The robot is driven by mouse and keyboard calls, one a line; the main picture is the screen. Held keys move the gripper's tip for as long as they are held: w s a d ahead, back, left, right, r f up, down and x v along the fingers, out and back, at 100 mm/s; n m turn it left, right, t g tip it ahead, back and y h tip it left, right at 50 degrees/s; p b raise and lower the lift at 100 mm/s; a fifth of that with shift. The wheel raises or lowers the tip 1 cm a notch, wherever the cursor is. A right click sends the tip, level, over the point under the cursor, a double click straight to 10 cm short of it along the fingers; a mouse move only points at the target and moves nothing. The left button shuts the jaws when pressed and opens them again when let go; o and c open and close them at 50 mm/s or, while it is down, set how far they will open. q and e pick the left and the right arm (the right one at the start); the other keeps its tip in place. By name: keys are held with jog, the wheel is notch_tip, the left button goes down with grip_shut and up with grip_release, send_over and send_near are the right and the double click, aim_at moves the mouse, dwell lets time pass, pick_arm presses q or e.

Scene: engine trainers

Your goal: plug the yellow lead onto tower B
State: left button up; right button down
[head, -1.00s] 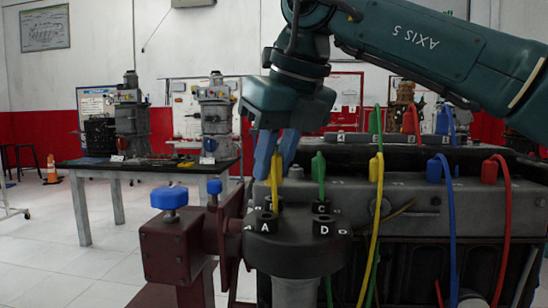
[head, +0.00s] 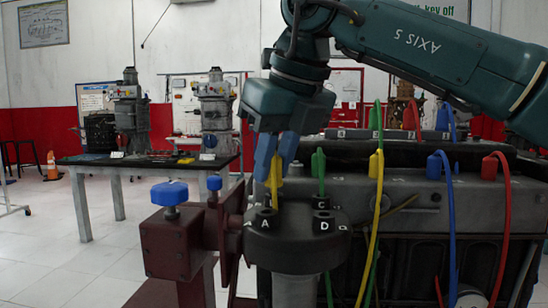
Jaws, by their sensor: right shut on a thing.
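My right gripper (head: 276,158) comes in from the upper right, its blue fingers shut on the yellow lead's plug (head: 275,183). The plug points down, at the back left of the dark distributor cap (head: 290,244). Its lower end is close behind tower A (head: 264,223), and I cannot tell whether it touches or sits on a tower. Tower B's label is not readable; that spot is behind tower A and the plug. Tower C (head: 321,202) has a green lead (head: 318,172) standing at it. Tower D (head: 323,224) is bare. My left gripper is not in view.
The engine block (head: 430,210) stands behind and right of the cap, with yellow (head: 375,200), blue (head: 450,220) and red (head: 506,220) leads looping over its front. A dark red stand with a blue knob (head: 169,193) is close at left. A far bench (head: 90,163) holds other trainers.

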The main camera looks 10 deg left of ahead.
jog(key=shift+f, duration=0.55)
dwell(0.9)
jog(key=c, duration=1.2)
grip_release()
